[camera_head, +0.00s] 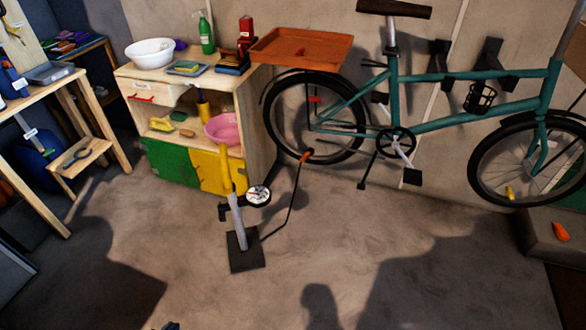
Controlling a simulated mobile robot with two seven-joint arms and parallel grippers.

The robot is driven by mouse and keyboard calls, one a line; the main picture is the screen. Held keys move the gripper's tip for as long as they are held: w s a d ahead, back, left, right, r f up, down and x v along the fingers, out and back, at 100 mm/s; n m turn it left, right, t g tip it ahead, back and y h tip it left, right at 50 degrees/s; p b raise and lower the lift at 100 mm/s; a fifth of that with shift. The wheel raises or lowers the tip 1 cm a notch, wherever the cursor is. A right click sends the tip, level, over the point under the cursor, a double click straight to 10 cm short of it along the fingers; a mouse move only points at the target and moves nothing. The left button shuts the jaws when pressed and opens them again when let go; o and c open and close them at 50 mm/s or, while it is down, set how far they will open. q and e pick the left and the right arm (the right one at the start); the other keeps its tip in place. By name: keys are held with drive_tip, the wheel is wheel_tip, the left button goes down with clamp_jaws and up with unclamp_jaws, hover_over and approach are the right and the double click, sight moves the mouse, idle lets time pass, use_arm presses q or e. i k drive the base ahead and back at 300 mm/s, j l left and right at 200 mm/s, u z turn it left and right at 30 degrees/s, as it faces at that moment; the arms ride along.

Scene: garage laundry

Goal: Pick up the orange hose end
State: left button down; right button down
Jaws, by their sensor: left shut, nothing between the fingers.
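The orange hose end (305,157) is at the top of a thin black hose (292,203), in front of the lower part of the bicycle's left wheel. I cannot tell whether it touches the wheel. The hose runs down to a floor pump (237,217) with a yellow upper part, a round gauge (258,195) and a black foot plate (246,257). The pump stands upright on the floor. Only a small dark tip of my left gripper (170,326) shows at the bottom edge, shut and empty, well away from the hose end. My right gripper is not in view.
A teal bicycle (440,124) is by the wall. A wooden cabinet (255,115) with bowls and bottles stands behind the pump. A wooden workbench (45,86) is at left. An orange object (561,232) lies on a low box (543,247) at right. The front floor is clear.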

sight(310, 151)
drive_tip(key=i+l+u, duration=0.1)
drive_tip(key=i+l, duration=0.6)
drive_tip(key=i, duration=0.2)
drive_tip(key=i+l+u, duration=0.1)
drive_tip(key=i+l, duration=0.65)
drive_tip(key=i, duration=0.1)
